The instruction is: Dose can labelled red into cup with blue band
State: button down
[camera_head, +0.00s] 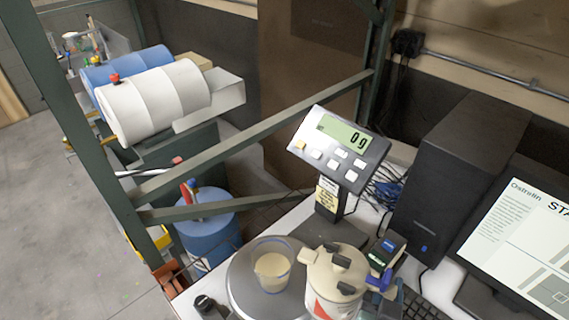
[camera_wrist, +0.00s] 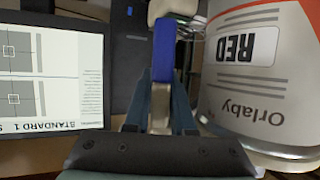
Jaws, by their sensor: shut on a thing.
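The can labelled RED (camera_wrist: 258,75) is white with an orange-red lower part and fills the right of the wrist view. In the head view the can (camera_head: 334,278) shows its cream lid with dark knobs and looks roughly upright, its base cut off by the frame. My gripper (camera_wrist: 162,105) is shut on the can's blue and metal handle (camera_wrist: 163,50). A clear cup (camera_head: 271,266) with cream-coloured contents stands on the round scale plate (camera_head: 240,292), just left of the can.
A black computer tower (camera_head: 455,175), a monitor (camera_head: 525,250) and a keyboard (camera_head: 425,308) take up the right. A small dark knob (camera_head: 205,303) is left of the plate. A green rack post (camera_head: 75,120) stands left.

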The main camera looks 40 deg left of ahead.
aim_at(366, 263)
jog(key=shift+w, duration=0.2)
jog(key=shift+s+a+r, duration=0.1)
jog(key=shift+s+r, duration=0.05)
jog(key=shift+a, duration=0.1)
